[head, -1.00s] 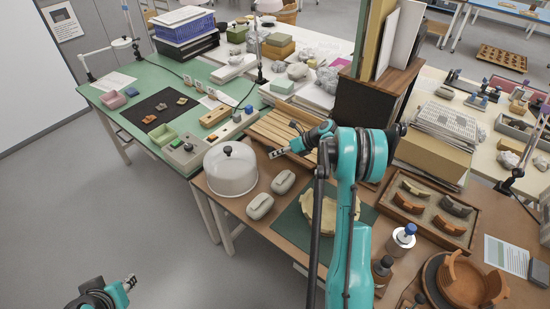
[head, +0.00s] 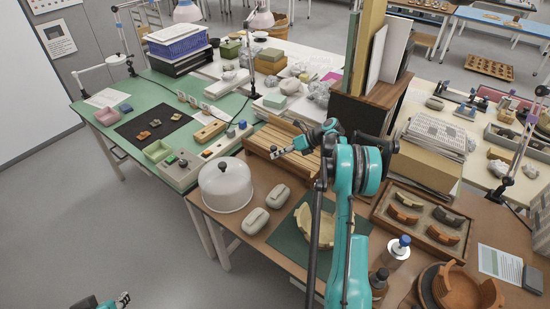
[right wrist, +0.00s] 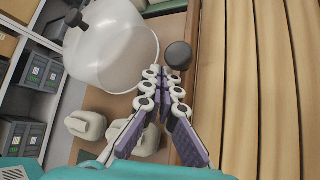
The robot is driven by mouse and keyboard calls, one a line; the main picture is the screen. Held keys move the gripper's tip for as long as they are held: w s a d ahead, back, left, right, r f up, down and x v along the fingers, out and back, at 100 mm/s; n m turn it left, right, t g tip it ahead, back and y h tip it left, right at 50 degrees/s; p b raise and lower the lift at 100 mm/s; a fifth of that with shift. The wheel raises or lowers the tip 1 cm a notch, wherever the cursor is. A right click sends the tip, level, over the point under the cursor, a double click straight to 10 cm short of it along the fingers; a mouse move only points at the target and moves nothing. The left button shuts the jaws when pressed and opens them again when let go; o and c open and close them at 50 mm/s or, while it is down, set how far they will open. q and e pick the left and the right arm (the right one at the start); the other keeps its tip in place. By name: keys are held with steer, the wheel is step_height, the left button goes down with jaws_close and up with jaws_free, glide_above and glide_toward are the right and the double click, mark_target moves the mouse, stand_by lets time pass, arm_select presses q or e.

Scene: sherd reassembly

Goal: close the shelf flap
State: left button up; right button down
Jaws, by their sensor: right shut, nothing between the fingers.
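A pale wooden slatted panel (head: 297,150) lies at the front of the dark brown shelf unit (head: 366,112) in the head view; I take it for the flap, lying down, partly hidden by my right arm. Its long slats (right wrist: 265,90) fill the right of the right wrist view. My right gripper (head: 277,154) is over the panel's front left part; in the wrist view its fingers (right wrist: 163,78) are shut and empty. A dark round knob (right wrist: 178,55) shows close by the fingertips; contact cannot be told. My left gripper (head: 124,298) is low at the left, away from the tables, its jaws too small to judge.
A clear dome (head: 225,187) and two grey rounded blocks (head: 266,207) stand left of the panel. A green mat (head: 288,240) with a cream bowl piece lies in front. A sherd tray (head: 422,220) is at the right. The floor at the left is free.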

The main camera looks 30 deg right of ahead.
steer(key=shift+w+d+r, duration=0.1)
steer(key=shift+w+d, duration=0.05)
steer(key=shift+d, duration=0.25)
steer(key=shift+w+d+r, duration=0.1)
steer(key=shift+d+r, duration=0.05)
steer(key=shift+d, duration=0.05)
stand_by(0.3)
